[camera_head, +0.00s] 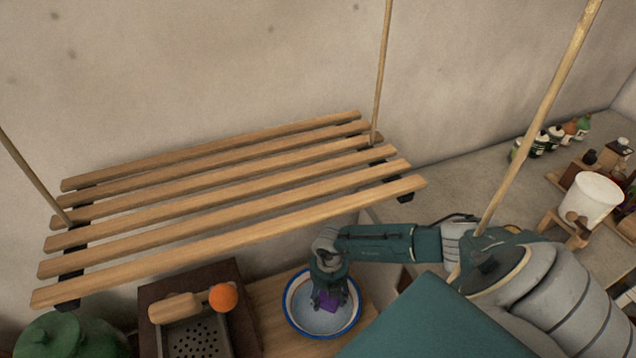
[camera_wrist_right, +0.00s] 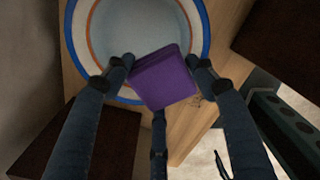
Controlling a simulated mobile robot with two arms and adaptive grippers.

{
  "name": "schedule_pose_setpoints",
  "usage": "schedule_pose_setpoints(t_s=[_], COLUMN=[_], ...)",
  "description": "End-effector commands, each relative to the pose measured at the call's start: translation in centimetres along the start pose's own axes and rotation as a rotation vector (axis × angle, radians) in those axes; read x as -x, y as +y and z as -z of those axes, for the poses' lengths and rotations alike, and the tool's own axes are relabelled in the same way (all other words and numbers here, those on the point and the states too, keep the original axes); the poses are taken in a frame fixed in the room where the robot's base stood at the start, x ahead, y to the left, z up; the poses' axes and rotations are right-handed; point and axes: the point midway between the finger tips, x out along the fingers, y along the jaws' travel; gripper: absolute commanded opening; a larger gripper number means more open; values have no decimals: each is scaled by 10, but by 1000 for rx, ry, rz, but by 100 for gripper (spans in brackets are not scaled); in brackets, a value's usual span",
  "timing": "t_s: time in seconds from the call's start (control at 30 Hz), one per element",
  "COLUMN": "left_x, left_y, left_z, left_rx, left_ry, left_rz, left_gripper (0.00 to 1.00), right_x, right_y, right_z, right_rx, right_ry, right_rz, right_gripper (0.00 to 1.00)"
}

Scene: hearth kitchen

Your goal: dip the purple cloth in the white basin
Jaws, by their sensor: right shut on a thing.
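The white basin (camera_head: 298,318) has a blue rim and an orange-brown inner ring, and holds pale bluish water. It stands on a wooden surface, and its rim also shows at the top of the right wrist view (camera_wrist_right: 82,50). My right gripper (camera_head: 328,292) reaches down over the basin. It is shut on the folded purple cloth (camera_head: 333,302), which sits between the fingertips in the right wrist view (camera_wrist_right: 163,80). In the head view the cloth overlaps the basin's inside; whether it touches the water I cannot tell. My left gripper is not in view.
A hanging slatted wooden rack (camera_head: 230,200) spans above and left of the basin. A grater (camera_head: 195,338), an orange ball (camera_head: 223,297) and a green lidded pot (camera_head: 70,337) are on the left. A white bucket (camera_head: 592,200) and several small bottles (camera_head: 555,138) stand at right.

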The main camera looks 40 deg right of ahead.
Motion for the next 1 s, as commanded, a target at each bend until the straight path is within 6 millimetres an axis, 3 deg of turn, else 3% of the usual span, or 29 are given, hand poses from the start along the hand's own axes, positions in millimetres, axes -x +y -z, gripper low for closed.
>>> schedule_pose_setpoints(t_s=[1.0], left_x=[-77], left_y=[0], left_z=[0], left_rx=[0], left_ry=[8], left_rz=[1], left_gripper=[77], right_x=[-86], right_y=[0], right_z=[0], right_rx=[3], right_ry=[0], right_rz=[1], right_gripper=[34])
